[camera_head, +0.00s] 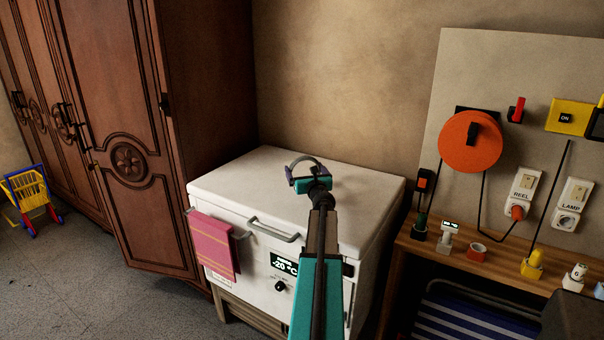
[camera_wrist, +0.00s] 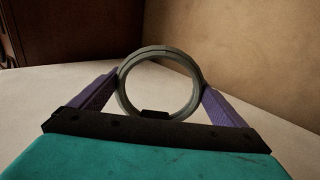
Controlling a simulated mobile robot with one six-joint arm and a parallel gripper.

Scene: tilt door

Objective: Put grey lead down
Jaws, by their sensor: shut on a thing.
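The grey lead (camera_wrist: 160,50) is a round coil or ring standing upright between the two purple fingers of my gripper (camera_wrist: 160,86). The fingers are shut on its left and right sides. In the head view the lead (camera_head: 305,157) shows as a grey arc at the end of my gripper (camera_head: 306,178), over the back middle of the white freezer lid (camera_head: 355,200). I cannot tell whether the lead touches the lid.
A pink towel (camera_head: 211,245) hangs on the freezer's front rail. A wooden cabinet (camera_head: 130,120) with a door ajar stands left. Right, a workbench (camera_head: 470,262) holds several small items below a board with an orange reel (camera_head: 458,152). The lid around my gripper is clear.

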